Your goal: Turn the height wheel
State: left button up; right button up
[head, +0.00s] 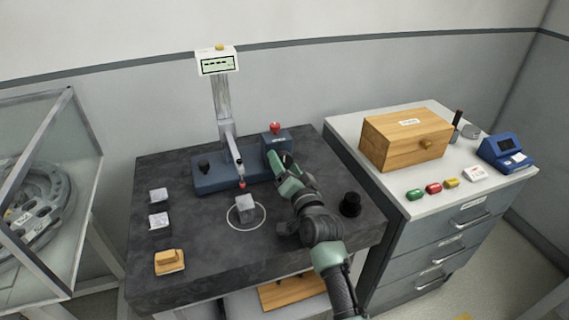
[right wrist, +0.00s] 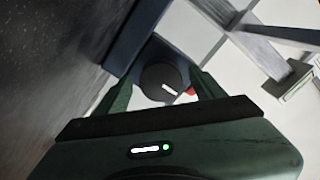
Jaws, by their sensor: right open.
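That blue block (head: 277,140) has a red knob on top and stands at the right end of the gauge's blue base (head: 222,181). My right gripper (head: 279,160) is at the block's front, and hides the wheel in the head view. In the right wrist view its fingers (right wrist: 164,90) are open, one on each side of the wheel. Contact cannot be told. My left gripper is not in view.
A grey block (head: 246,207) stands inside a white ring on the dark table (head: 200,263). Grey blocks and a wooden piece (head: 169,262) lie left. A black cylinder (head: 350,204) stands right of my arm. A cabinet with a wooden box (head: 395,145) is further right.

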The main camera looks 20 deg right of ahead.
jog(key=shift+w, duration=0.15)
jog(key=c, duration=1.4)
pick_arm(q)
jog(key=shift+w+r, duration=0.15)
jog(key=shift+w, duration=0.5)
pick_arm(e)
jog(key=shift+o, duration=0.2)
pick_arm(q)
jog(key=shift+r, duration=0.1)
pick_arm(e)
jog(key=shift+r, duration=0.1)
jog(key=m+p, duration=0.1)
jog(key=m, duration=0.1)
jog(key=shift+m+p, duration=0.4)
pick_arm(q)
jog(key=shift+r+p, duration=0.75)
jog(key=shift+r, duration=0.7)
pick_arm(e)
jog(key=shift+m, duration=2.3)
